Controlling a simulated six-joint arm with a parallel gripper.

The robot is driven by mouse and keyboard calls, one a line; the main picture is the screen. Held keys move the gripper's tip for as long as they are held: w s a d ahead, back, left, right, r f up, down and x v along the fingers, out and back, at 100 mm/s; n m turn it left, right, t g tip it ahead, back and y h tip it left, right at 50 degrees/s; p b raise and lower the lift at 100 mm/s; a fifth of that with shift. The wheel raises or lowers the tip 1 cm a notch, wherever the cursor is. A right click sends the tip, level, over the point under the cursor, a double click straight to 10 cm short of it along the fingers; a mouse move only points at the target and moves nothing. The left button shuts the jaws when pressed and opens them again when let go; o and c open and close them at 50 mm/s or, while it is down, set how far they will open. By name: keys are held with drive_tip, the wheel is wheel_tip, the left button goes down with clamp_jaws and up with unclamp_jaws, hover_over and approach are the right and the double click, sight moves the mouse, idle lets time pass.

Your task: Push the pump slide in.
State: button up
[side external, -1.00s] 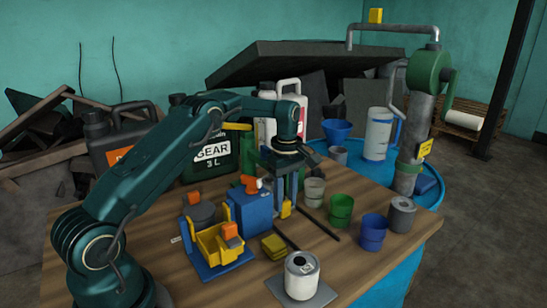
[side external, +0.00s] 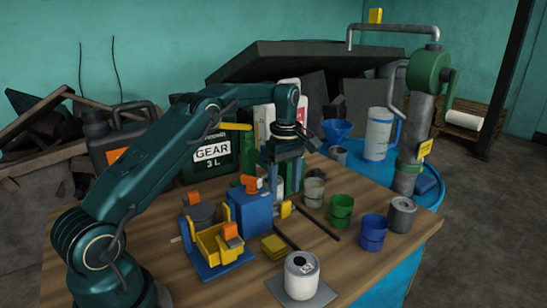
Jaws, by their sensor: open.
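The blue pump body (side external: 248,213) stands on the wooden table with an orange piece (side external: 252,184) on top. A small yellow block (side external: 286,209), which looks like the pump slide, sticks out at its right side. How far the slide reaches into the body cannot be made out. My gripper (side external: 280,183) points down just above and behind the pump's right end, open and empty. Its fingers are partly hidden or blend with the things behind, and I cannot tell whether one touches the slide.
A blue and yellow fixture (side external: 218,245) stands to the left, with a yellow pad (side external: 273,246) and a can (side external: 301,275) in front. Green (side external: 341,211) and blue (side external: 373,232) cups stand to the right. Dark rods lie between. A GEAR jug (side external: 212,155) stands behind.

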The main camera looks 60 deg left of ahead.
drive_tip(key=shift+r, duration=1)
drive_tip(key=s+d+r+m+t, duration=0.25)
drive_tip(key=s+d+r, duration=0.2)
drive_tip(key=r, duration=0.35)
drive_tip(key=s+d+r+m+t, duration=0.25)
drive_tip(key=s+d+r, duration=0.2)
drive_tip(key=r, duration=0.35)
drive_tip(key=s+d+f+m, duration=0.2)
drive_tip(key=s+f+m, duration=0.2)
drive_tip(key=s+m, duration=0.2)
drive_tip(key=s+d+f+m, duration=0.3)
drive_tip(key=s+f+m, duration=0.1)
drive_tip(key=s+m, duration=0.3)
drive_tip(key=shift+s+f+t, duration=0.2)
drive_tip(key=shift+s+t, duration=0.1)
drive_tip(key=shift+s, duration=0.05)
